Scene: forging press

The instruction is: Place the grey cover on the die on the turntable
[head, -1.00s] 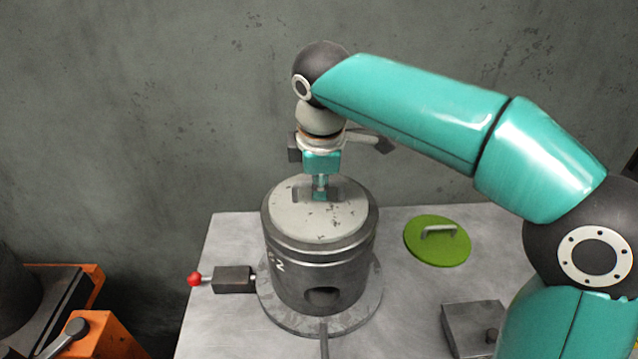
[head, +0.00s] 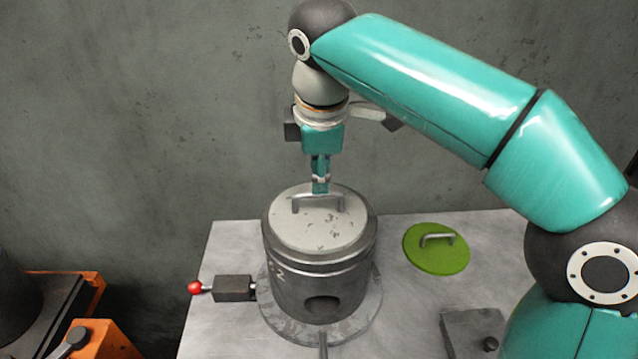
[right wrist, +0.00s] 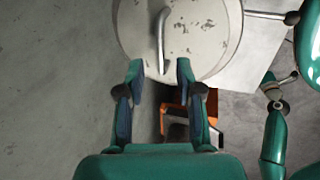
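The grey cover (head: 322,223), a worn pale disc with a bar handle, lies flat on top of the die (head: 318,278), a dark steel cylinder with a round opening in its side. The die stands on the round turntable plate (head: 283,318). My right gripper (head: 320,189) is directly above the handle, pointing down. In the right wrist view, its fingers (right wrist: 160,70) are spread apart with the handle end between or just beyond them; contact is not visible. The cover (right wrist: 205,38) fills the top there. Teal arm parts at that view's right edge may be my left arm; its fingers are unclear.
A green lid (head: 437,258) with a handle lies on the metal table (head: 400,300) right of the die. A red-knobbed lever (head: 196,288) sticks out left of the turntable. A grey block (head: 472,330) is at front right, and orange equipment (head: 105,335) at lower left.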

